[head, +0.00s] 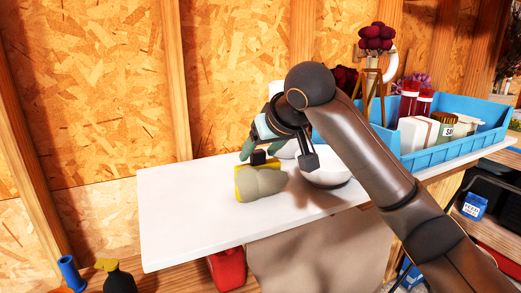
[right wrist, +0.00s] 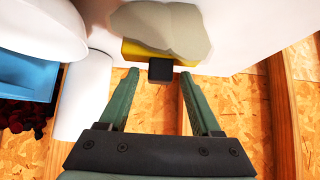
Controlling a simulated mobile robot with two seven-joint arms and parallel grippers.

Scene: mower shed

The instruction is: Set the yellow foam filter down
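The yellow foam filter (head: 239,184) rests on the white tabletop (head: 180,215), with a grey-beige lump (head: 266,182) against its near side. The filter's yellow edge (right wrist: 135,52) and the lump (right wrist: 165,27) also show in the right wrist view. A small black block (right wrist: 160,70) is at the filter's edge, between the fingertips in the picture. My right gripper (right wrist: 160,82) is open, with gaps between both green fingers and the block. In the head view my right gripper (head: 262,145) is just above and behind the filter. My left gripper is not in view.
A white bowl (head: 326,174) stands right of the filter, partly behind my right arm. A blue bin (head: 440,156) with jars and boxes is further right. A white cylinder (right wrist: 84,95) stands near the bowl. The tabletop's left part is clear; the wooden wall is close behind.

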